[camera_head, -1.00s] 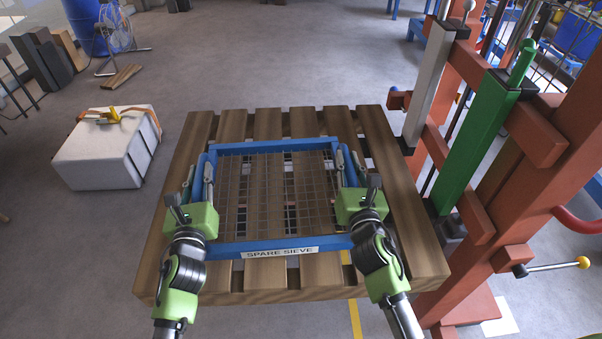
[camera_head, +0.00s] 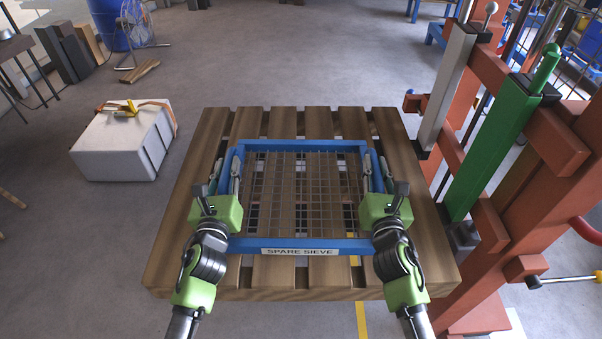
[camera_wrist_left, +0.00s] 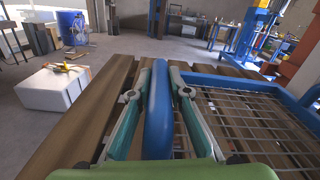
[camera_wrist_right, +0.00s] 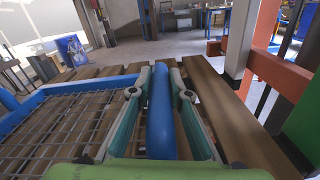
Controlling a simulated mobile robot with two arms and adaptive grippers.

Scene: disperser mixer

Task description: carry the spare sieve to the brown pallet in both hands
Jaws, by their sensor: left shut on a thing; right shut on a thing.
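The spare sieve (camera_head: 313,251) is a blue rectangular frame with a wire mesh and a "SPARE SIEVE" label on its near bar. It is level over the brown pallet (camera_head: 180,251), whose slats show through the mesh. I cannot tell whether the sieve touches the slats. My left gripper (camera_head: 231,172) is shut on the sieve's left bar, which also shows between the fingers in the left wrist view (camera_wrist_left: 158,115). My right gripper (camera_head: 377,172) is shut on the right bar, seen between the fingers in the right wrist view (camera_wrist_right: 161,115).
A red machine frame with a green post (camera_head: 503,140) and a grey post (camera_head: 446,95) stands close to the pallet's right side. A white box (camera_head: 120,145) with an orange strap sits on the floor at left. Open floor lies beyond the pallet.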

